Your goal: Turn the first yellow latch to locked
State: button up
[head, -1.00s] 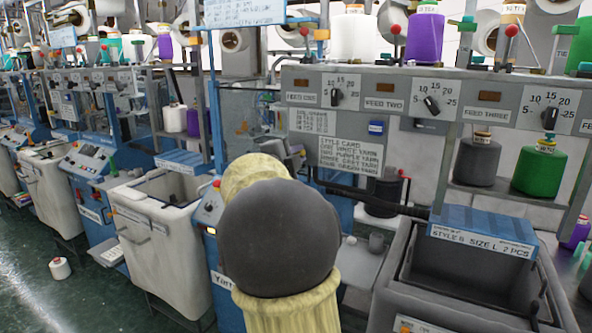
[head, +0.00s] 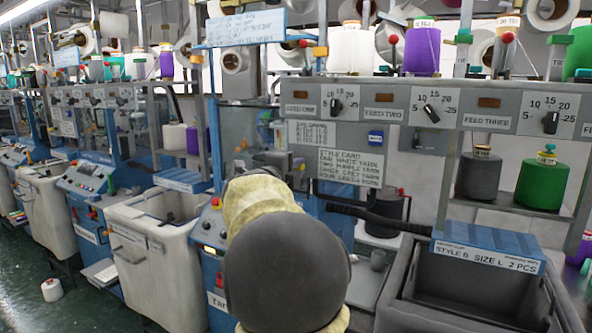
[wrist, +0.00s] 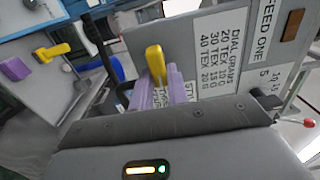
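In the wrist view a yellow latch handle (wrist: 155,62) stands upright at the centre, beside the style card panel. Purple finger-like pieces of my gripper (wrist: 165,84) rise close around its lower part. Whether they are pressed on it cannot be seen. A second yellow handle (wrist: 52,52) lies on a blue-grey plate at the left, next to a purple block (wrist: 15,69). In the head view my arm hides the gripper and the latches.
The feed panel (head: 395,108) with dials stands behind and right of my arm. A pale bin (head: 150,262) stands at left. A white cone (head: 52,290) lies on the green floor.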

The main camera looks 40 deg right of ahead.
jog(key=o, duration=0.4)
jog(key=b+v, duration=0.2)
jog(key=v, duration=1.5)
jog(key=shift+s+a+f+b, duration=0.1)
jog(key=shift+s+a+b, duration=0.1)
jog(key=shift+b, duration=0.2)
jog(key=shift+w, duration=0.15)
